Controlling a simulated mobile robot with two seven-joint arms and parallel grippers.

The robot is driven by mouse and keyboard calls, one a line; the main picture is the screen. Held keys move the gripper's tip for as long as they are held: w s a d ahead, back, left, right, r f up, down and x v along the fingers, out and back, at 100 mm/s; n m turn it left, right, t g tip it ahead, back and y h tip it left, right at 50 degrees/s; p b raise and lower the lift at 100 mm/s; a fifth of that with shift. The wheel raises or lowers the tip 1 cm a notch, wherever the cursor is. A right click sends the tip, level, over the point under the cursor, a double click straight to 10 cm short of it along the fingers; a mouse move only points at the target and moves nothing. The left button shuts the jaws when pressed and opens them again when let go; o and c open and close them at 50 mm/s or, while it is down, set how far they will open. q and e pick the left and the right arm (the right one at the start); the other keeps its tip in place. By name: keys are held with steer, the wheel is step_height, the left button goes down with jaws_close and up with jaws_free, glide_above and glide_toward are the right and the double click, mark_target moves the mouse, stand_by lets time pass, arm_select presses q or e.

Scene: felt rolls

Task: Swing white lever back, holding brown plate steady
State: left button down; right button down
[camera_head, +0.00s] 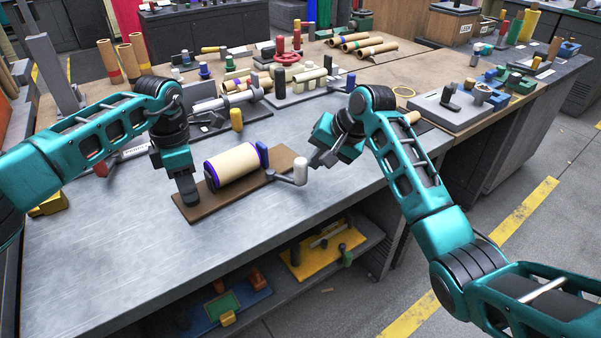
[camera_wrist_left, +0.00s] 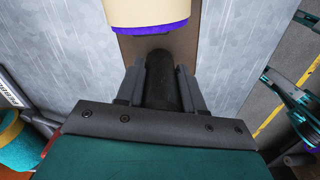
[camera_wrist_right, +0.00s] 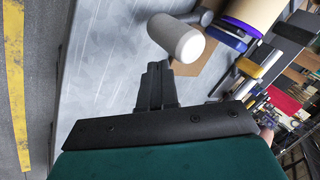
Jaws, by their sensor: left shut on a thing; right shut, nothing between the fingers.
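The brown plate (camera_head: 216,203) lies on the grey bench and carries a cream roll (camera_head: 232,165) with blue-purple ends. A grey crank at the roll's right end bears the white lever handle (camera_head: 300,171), which stands upright. My left gripper (camera_head: 188,199) is shut on a dark post (camera_wrist_left: 161,82) at the plate's left end; the post is mostly hidden in the head view. My right gripper (camera_head: 315,160) is shut and empty beside the white handle. In the right wrist view, the closed fingertips (camera_wrist_right: 158,68) are close to the white handle (camera_wrist_right: 176,38), apparently not gripping it.
A yellow cylinder (camera_head: 237,119) stands behind the roll. Fixtures, a red valve wheel (camera_head: 287,58) and several tan rolls crowd the back. The bench (camera_head: 120,255) is clear in front of the plate. A shelf below holds a yellow tray (camera_head: 325,259).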

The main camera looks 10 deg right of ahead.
mark_target(304, 164)
arm_select(q)
steer(key=shift+f, duration=0.1)
stand_by(0.3)
steer(key=shift+s+d, duration=0.1)
steer(key=shift+d, duration=0.1)
arm_select(e)
steer(key=shift+s+a, duration=0.35)
steer(key=shift+a, duration=0.35)
steer(key=shift+s+a, duration=0.3)
steer(key=shift+a, duration=0.4)
steer(key=shift+s+a, duration=0.35)
steer(key=shift+a, duration=0.35)
arm_select(q)
steer(key=shift+a, duration=0.1)
arm_select(e)
steer(key=shift+s+a, duration=0.3)
steer(key=shift+a, duration=0.2)
steer(key=shift+s+a, duration=0.25)
steer(key=shift+a, duration=0.2)
steer(key=shift+d+r, duration=0.1)
steer(key=shift+d, duration=0.1)
